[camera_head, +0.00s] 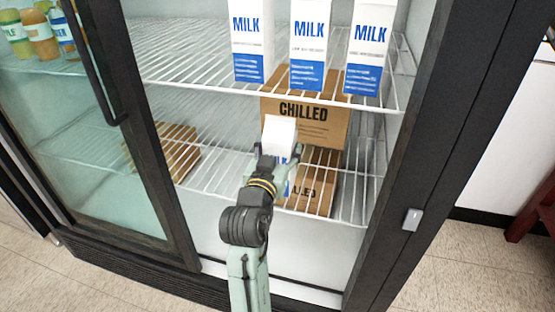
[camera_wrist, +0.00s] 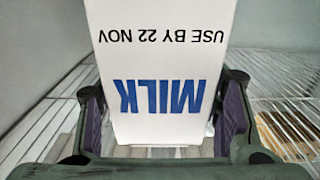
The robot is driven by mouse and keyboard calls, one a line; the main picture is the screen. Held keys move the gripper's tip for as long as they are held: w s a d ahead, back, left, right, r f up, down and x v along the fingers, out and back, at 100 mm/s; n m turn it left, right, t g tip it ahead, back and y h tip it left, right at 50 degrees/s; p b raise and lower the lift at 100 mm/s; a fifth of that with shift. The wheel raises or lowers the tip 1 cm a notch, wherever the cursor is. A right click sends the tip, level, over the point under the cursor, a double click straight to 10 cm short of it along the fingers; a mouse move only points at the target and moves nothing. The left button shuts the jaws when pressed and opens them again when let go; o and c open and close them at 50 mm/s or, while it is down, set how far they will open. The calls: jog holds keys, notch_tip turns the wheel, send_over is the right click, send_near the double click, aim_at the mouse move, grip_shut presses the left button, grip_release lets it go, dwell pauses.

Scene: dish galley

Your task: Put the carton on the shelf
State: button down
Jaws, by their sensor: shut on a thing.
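A white milk carton (camera_head: 280,138) with blue lettering is held in my gripper (camera_head: 274,160) inside the open fridge. In the wrist view the carton (camera_wrist: 160,65) shows "MILK" and "USE BY 22 NOV" upside down, between the two fingers of my gripper (camera_wrist: 165,120). In the head view its lower part is hidden by my gripper. The upper wire shelf (camera_head: 200,88) bears several like milk cartons (camera_head: 310,45) in a row. The held carton is in front of the lower part of the fridge, below that upper shelf's front edge in the picture.
A cardboard box marked "CHILLED" (camera_head: 305,115) stands behind the held carton, with another box (camera_head: 312,190) lower down. A brown box (camera_head: 178,150) is at left behind the glass door (camera_head: 90,170). Bottles (camera_head: 40,38) stand upper left. The dark frame (camera_head: 410,150) bounds the right.

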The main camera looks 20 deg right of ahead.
jog(key=w+d+f, duration=0.3)
jog(key=w, duration=0.2)
jog(key=shift+w+f+p, duration=0.35)
jog(key=shift+w+p, duration=0.05)
jog(key=shift+p, duration=0.05)
jog(key=shift+f, duration=0.25)
jog(key=c, duration=0.5)
grip_release()
jog(key=shift+f, duration=0.15)
